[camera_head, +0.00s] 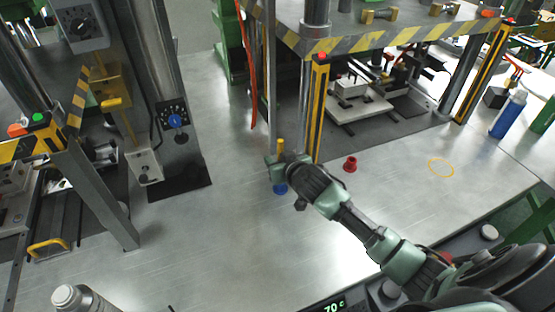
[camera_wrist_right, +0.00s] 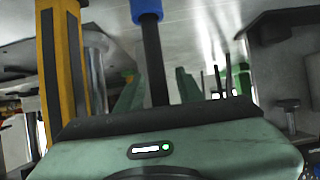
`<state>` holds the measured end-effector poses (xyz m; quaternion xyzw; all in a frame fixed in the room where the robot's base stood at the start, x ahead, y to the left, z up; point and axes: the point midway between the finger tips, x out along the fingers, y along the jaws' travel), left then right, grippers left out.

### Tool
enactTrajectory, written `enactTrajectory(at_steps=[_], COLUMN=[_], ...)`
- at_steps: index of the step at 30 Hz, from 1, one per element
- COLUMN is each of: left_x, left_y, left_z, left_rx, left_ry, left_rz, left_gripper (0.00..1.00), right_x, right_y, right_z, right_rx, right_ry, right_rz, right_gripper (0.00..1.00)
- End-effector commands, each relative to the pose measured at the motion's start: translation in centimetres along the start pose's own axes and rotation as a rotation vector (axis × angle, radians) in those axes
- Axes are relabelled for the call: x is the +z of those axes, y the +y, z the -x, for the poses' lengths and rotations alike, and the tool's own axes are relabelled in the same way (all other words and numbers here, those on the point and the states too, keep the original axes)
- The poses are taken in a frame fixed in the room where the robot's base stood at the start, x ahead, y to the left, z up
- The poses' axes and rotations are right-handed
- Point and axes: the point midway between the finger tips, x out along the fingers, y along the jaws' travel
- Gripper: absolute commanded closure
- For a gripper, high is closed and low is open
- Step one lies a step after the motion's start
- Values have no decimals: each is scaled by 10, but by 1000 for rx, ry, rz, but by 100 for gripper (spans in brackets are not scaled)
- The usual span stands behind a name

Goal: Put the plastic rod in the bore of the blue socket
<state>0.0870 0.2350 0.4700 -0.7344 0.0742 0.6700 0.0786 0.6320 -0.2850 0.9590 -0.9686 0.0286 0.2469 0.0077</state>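The blue socket (camera_head: 280,188) stands on the metal table, just below my right gripper (camera_head: 275,165). A short yellow upright piece, which looks like the upper end of the plastic rod (camera_head: 281,146), rises above the gripper, which appears shut on it. The fingers are small and partly hidden. In the right wrist view, which seems upside down, the blue socket (camera_wrist_right: 146,8) is at the top edge. A dark bar runs from it to the gripper housing; I cannot tell whether this is rod or finger. The rod's lower end and the bore are hidden. My left gripper is out of view.
A red socket (camera_head: 350,165) stands to the right of the gripper, and a yellow ring mark (camera_head: 440,167) lies farther right. A yellow-black post (camera_head: 317,105) rises close behind the gripper. A press column (camera_head: 165,90) stands at left.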

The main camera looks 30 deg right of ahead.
Motion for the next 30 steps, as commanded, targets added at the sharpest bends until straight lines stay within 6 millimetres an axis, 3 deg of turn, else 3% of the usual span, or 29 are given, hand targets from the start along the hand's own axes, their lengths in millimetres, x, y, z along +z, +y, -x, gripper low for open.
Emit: enactTrajectory(at_steps=[8, 21, 30], left_x=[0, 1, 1], left_y=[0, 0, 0], left_z=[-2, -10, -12], left_rx=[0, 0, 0], left_ry=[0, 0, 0], left_rz=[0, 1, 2], left_gripper=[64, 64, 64], right_x=[-2, -2, -3], right_y=[0, 0, 0], right_z=[20, 103, 122], right_rx=[-2, -2, 0], right_ry=[0, 0, -1], right_rz=[1, 1, 1], right_gripper=[63, 63, 63])
